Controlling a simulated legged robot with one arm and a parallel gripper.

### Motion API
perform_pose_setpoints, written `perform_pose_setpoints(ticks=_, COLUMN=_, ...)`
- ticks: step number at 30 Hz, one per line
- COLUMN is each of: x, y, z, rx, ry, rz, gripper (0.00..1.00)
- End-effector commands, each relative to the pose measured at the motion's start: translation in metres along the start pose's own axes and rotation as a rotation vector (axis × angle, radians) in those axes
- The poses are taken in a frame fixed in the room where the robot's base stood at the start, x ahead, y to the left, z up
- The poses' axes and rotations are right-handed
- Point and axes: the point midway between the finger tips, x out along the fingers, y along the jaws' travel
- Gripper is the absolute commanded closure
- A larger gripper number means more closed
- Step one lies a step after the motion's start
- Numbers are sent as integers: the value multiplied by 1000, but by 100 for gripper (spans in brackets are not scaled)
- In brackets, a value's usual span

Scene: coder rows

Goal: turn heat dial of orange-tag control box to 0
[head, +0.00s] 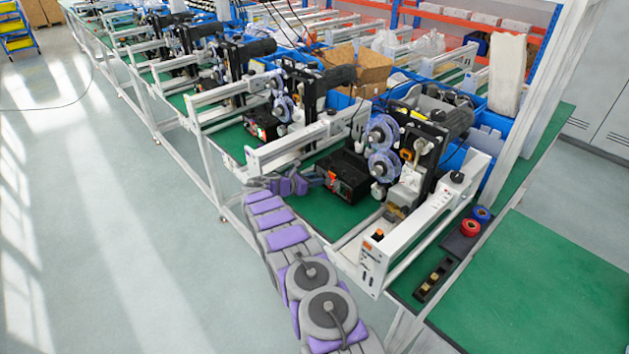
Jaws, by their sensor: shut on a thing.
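A black control box (352,170) stands on the green bench top, near the middle of the view. A small orange-red patch (332,178) shows at its front left side; I take it for the orange tag. My grey and purple arm rises from the bottom and bends right at the bench edge. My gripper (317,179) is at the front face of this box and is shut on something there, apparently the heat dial. The dial and its pointer are hidden or too small to read.
Another black control box (263,126) with coloured front parts stands farther back left. A white rail (290,145) runs close above my gripper. Coder machines with clear reels (383,131) stand behind the box. A white panel (415,232) is at right. The aisle floor at left is clear.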

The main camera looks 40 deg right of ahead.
Motion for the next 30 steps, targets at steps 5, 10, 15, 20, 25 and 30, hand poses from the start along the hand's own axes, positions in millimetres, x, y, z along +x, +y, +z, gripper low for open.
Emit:
perform_pose_setpoints(ticks=5, x=0, y=2, z=-6, rx=-73, ry=0, rz=-21, gripper=100)
perform_pose_setpoints(ticks=10, x=0, y=2, z=-5, rx=-111, ry=-2, rz=-33, gripper=100)
perform_pose_setpoints(ticks=15, x=0, y=3, z=-3, rx=-125, ry=-4, rz=-38, gripper=100)
perform_pose_setpoints(ticks=20, x=-1, y=3, z=-2, rx=-128, ry=-5, rz=-38, gripper=100)
perform_pose_setpoints(ticks=25, x=-1, y=3, z=-2, rx=-127, ry=-5, rz=-37, gripper=100)
perform_pose_setpoints(ticks=30, x=-1, y=3, z=-1, rx=-126, ry=-6, rz=-37, gripper=56)
